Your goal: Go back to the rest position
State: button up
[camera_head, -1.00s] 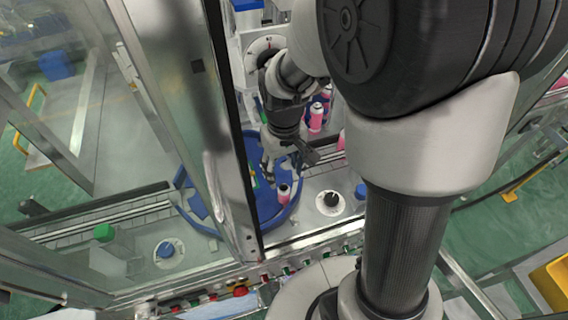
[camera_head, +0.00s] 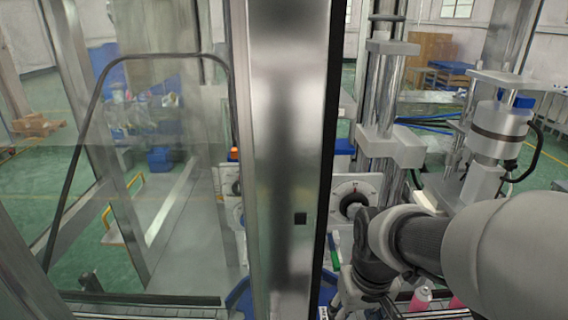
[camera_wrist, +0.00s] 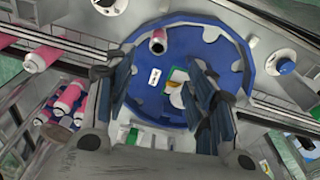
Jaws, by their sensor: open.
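My gripper (camera_wrist: 165,95) is open in the wrist view, its two dark fingers apart with nothing held between them. Behind the fingers is a blue round turntable (camera_wrist: 205,55). A pink can with a dark top (camera_wrist: 158,40) stands near its far rim, apart from the fingers. In the head view my arm reaches in from the lower right, past the metal frame post, and the fingertips are not clearly seen.
In the head view, a thick metal post (camera_head: 290,150) and a glass panel (camera_head: 140,180) stand left of my arm.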

jog(key=s+r+m+t+b, duration=0.1)
jog(key=s+r+t+b, duration=0.2)
jog(key=s, duration=0.9)
jog(key=shift+b, duration=0.7)
